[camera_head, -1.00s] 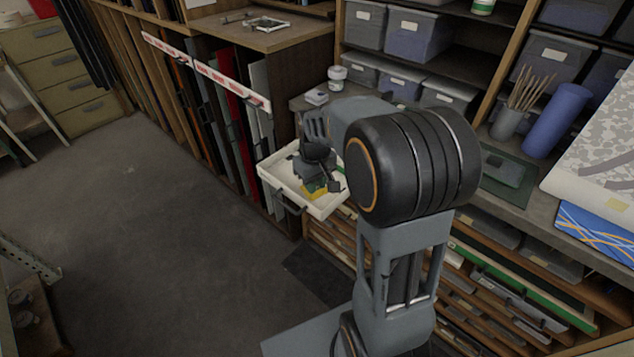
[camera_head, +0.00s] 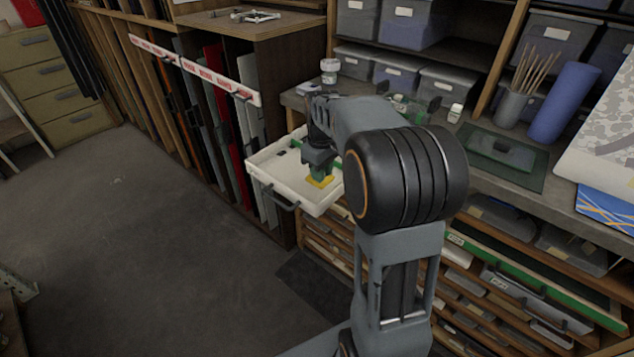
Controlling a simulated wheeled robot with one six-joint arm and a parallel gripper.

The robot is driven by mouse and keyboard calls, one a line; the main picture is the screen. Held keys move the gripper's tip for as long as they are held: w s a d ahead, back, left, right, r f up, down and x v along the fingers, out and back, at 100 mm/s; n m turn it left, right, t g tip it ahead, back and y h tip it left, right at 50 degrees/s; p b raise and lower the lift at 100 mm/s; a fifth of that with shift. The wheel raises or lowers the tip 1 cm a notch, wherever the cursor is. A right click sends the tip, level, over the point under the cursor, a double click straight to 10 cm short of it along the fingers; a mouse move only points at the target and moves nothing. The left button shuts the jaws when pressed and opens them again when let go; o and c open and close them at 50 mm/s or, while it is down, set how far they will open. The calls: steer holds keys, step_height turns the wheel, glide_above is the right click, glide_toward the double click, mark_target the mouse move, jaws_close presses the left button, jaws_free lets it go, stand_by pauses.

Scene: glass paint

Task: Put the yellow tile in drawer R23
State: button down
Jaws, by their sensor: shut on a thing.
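The yellow tile (camera_head: 320,182) shows at the tips of my gripper (camera_head: 318,173). My gripper points down and is shut on it, inside or just above an open white drawer (camera_head: 317,205). I cannot tell whether the tile touches the drawer floor. The drawer is pulled out and has a dark handle on its front. My arm hides its right end. I cannot read a drawer number here.
A workbench on the right holds a green mat (camera_head: 535,175), a cup of brushes (camera_head: 511,105) and a blue roll (camera_head: 564,102). Shallow drawers (camera_head: 490,285) fill the space below. Upright sheets (camera_head: 215,110) stand in a rack on the left. The floor at left is clear.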

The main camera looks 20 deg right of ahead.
glide_above(317, 192)
step_height(317, 192, down, 5)
steer(key=shift+f, duration=1.5)
steer(key=c, duration=1)
jaws_free()
steer(key=shift+f+b, duration=0.15)
steer(key=shift+b, duration=0.15)
